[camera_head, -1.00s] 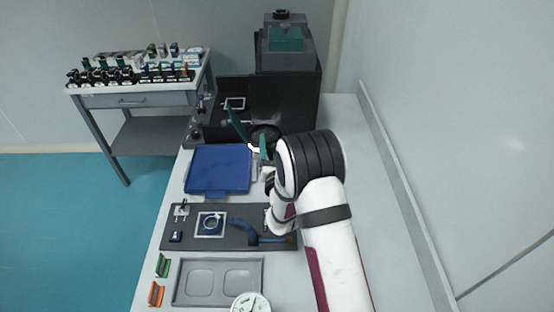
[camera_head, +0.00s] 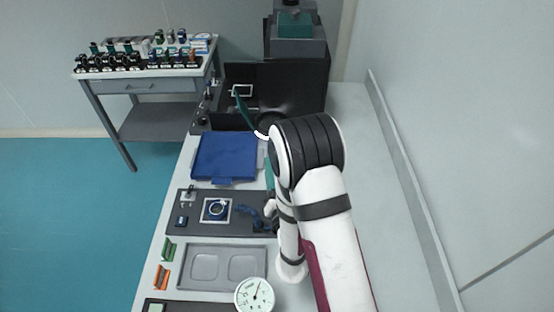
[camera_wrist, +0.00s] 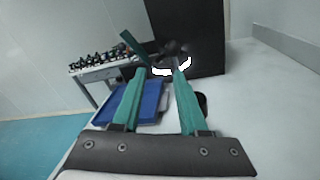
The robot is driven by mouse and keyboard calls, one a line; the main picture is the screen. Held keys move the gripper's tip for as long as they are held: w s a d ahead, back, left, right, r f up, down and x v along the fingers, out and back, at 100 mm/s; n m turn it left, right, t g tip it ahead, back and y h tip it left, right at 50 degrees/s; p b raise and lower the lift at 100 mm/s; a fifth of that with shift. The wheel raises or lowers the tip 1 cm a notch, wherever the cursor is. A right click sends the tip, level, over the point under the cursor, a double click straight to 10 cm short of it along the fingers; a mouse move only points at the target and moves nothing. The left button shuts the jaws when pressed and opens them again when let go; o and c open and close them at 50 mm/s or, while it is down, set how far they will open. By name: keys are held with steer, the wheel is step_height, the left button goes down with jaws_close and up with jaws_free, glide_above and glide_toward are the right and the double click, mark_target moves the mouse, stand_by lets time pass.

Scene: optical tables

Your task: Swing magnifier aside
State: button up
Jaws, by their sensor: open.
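The magnifier appears to be the white curved ring piece (camera_head: 262,135) with a slanted teal bar (camera_head: 243,110), beyond the blue tray. In the wrist view the white ring (camera_wrist: 162,71) shows in broken pieces beyond my fingertips, with the teal bar (camera_wrist: 133,42) rising up and left. My arm and fingers hide part of it. My gripper (camera_wrist: 158,72) is open, its two teal fingers apart with nothing held between them. In the head view one teal finger (camera_head: 269,174) shows on the near side of the ring; the rest is hidden by my arm.
A blue tray (camera_head: 224,157) lies left of my gripper. A dark grey mat (camera_head: 185,222) with small optical parts, a grey two-pocket tray (camera_head: 223,266) and a round dial (camera_head: 254,296) are nearer. A black cabinet (camera_head: 306,90) stands behind. The right side of the table is clear.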

mark_target(263, 123)
steer(key=w+a+m+g+y, duration=0.1)
steer(key=w+a+y, duration=0.1)
steer(key=w+a+f+m+g+y, duration=0.1)
steer(key=w+a+m+y, duration=0.1)
steer(key=w+a+f+m+g+y, duration=0.1)
steer(key=w+a+y, duration=0.1)
steer(key=shift+a+m+g, duration=0.3)
jaws_close()
steer(key=w+a, duration=0.1)
steer(key=w, duration=0.8)
steer(key=shift+w+a, duration=0.15)
steer(key=shift+a, duration=0.25)
steer(key=shift+r, duration=0.1)
steer(key=shift+w+d+m+t+h, duration=0.35)
steer(key=shift+w+d+m+h, duration=0.35)
steer(key=shift+d, duration=0.3)
steer(key=shift+w+d+m+t+h, duration=0.35)
steer(key=shift+w+d+m+h, duration=0.3)
steer(key=shift+d, duration=0.3)
